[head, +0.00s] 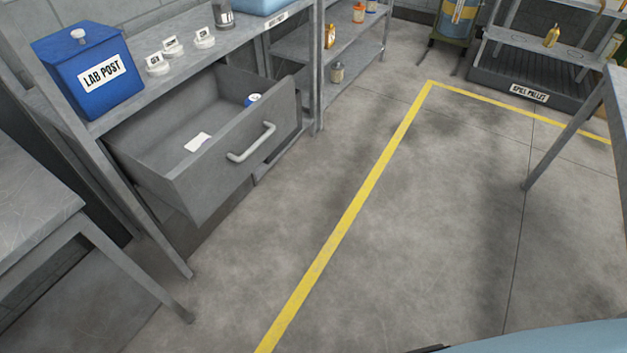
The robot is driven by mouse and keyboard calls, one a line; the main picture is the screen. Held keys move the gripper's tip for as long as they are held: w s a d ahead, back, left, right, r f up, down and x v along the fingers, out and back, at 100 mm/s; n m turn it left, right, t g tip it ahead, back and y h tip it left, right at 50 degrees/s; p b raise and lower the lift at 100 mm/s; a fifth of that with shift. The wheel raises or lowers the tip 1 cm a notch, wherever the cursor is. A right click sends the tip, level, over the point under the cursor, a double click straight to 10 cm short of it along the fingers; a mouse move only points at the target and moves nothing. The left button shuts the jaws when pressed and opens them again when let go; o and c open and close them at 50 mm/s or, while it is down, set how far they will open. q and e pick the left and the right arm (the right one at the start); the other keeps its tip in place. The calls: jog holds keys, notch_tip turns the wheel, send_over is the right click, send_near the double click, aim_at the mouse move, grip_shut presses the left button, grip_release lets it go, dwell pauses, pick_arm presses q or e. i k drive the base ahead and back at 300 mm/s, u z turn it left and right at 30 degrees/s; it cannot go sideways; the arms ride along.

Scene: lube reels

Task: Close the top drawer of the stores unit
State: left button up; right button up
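The stores unit is a grey metal bench (195,58) at the upper left. Its top drawer (222,172) is pulled well out toward the floor area, with a light grey bar handle (252,143) on its front. Inside the drawer lie a white card (197,142) and a small blue and white can or roll (253,99). The drawer front stands clear of the unit, and nothing touches it. Neither of my grippers shows in the head view.
A blue LAB POST box (86,68) and several small white labelled pieces stand on the unit's top. A grey table (40,210) is at the left, close to the drawer. A spill pallet (527,92) stands at the back right. The floor (400,220) before the drawer is clear, crossed by a yellow line (345,222).

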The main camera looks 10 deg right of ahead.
aim_at(148, 146)
jog(key=u, duration=1)
jog(key=i, duration=0.75)
jog(key=z, duration=0.8)
jog(key=i, duration=0.6)
jog(key=z, duration=0.65)
